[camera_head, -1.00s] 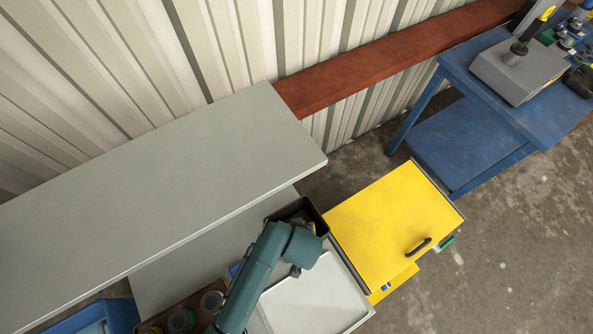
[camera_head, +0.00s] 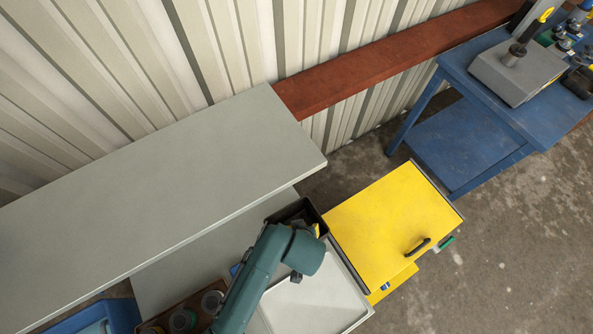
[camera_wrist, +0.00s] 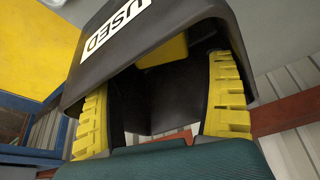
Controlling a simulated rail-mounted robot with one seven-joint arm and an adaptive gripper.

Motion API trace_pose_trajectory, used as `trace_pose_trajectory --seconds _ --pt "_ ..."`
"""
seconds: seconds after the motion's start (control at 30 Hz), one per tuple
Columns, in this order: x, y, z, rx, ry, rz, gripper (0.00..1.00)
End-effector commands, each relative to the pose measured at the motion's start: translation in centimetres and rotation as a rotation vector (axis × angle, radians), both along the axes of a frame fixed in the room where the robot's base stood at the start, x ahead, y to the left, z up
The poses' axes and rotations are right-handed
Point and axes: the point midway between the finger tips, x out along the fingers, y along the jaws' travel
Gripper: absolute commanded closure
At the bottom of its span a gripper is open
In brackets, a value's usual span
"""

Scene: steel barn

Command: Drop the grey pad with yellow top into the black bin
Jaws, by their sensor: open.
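The black bin (camera_head: 313,213) stands on the lower grey worktop, partly hidden behind my arm in the head view. In the wrist view the bin (camera_wrist: 182,20) fills the upper middle, with a white "USED" label on its outer wall. A yellow surface (camera_wrist: 164,52) shows inside the bin; it looks like the yellow top of the pad, whose grey part I cannot make out. My gripper (camera_wrist: 165,88) is open, with its yellow-and-black fingers apart at the bin's mouth and nothing visible between them. I cannot tell whether the fingers touch the bin.
A pale tray (camera_head: 315,298) lies below the bin, and a brown box with round containers (camera_head: 183,320) is left of my arm. A yellow cabinet (camera_head: 385,220) stands to the right. The raised grey shelf (camera_head: 160,175) is bare. A blue table (camera_head: 470,150) is farther right.

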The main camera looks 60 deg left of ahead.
Motion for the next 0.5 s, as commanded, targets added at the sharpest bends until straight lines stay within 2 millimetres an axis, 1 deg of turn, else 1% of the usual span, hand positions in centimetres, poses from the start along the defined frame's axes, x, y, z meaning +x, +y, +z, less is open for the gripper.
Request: trace_pose_trajectory --seconds 0.03,0.1,0.2,0.4,0.47,0.5 --pt "-0.1 -0.3 0.9 0.002 -0.001 -0.001 0.14" --pt "-0.2 -0.5 1.5 0.001 -0.001 0.000 0.14" --pt "-0.3 -0.7 1.8 -0.001 0.000 0.000 0.14" --pt "-0.3 -0.7 1.8 0.000 0.000 0.000 0.14" --pt "0.1 -0.7 2.1 0.005 -0.009 -0.009 0.14" --pt "0.8 -0.7 2.7 0.015 -0.027 -0.026 0.14"
